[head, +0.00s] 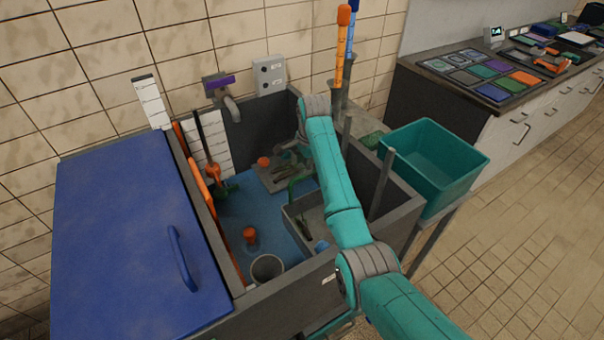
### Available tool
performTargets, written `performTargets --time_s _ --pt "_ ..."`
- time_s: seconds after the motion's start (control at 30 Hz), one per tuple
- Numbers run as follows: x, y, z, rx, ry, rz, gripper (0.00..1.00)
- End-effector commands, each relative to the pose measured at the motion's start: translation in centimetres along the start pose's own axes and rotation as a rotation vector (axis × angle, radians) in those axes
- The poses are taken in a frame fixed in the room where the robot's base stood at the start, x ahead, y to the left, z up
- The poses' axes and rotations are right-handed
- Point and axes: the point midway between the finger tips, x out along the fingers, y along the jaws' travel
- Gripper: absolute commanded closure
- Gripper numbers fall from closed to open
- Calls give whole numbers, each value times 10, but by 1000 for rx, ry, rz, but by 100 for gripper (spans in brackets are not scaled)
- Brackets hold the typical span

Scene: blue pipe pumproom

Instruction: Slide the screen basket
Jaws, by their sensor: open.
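A grey open-topped box with a green handle, which looks like the screen basket (293,222), is in the right part of the sunken tank, partly hidden behind my arm. My gripper (284,158) is over the far part of the tank, beyond the box and beside a grey plate (270,179) with an orange knob. It is open, but its fingers are small and partly hidden by my wrist. I cannot tell whether it touches anything.
A blue lid (130,245) covers the tank's left side. A grey cup (267,269) and an orange-topped peg (250,236) stand in the tank. A teal bin (436,165) is at the right. Upright orange and blue tubes (343,50) rise behind the tank.

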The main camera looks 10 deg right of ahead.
Motion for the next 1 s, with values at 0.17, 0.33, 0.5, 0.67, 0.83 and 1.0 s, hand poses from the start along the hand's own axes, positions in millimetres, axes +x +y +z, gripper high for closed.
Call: performTargets --time_s 0.17,0.33,0.5,0.67,0.83,1.0 --pt "31 0 0 -1 -1 1 59" --pt "49 0 0 -1 0 0 59" --pt "57 0 0 -1 0 -2 59" --pt "58 -1 0 -1 0 -2 59" --pt "58 -1 0 -1 0 -2 76" --pt "58 -1 0 -1 0 -2 100"
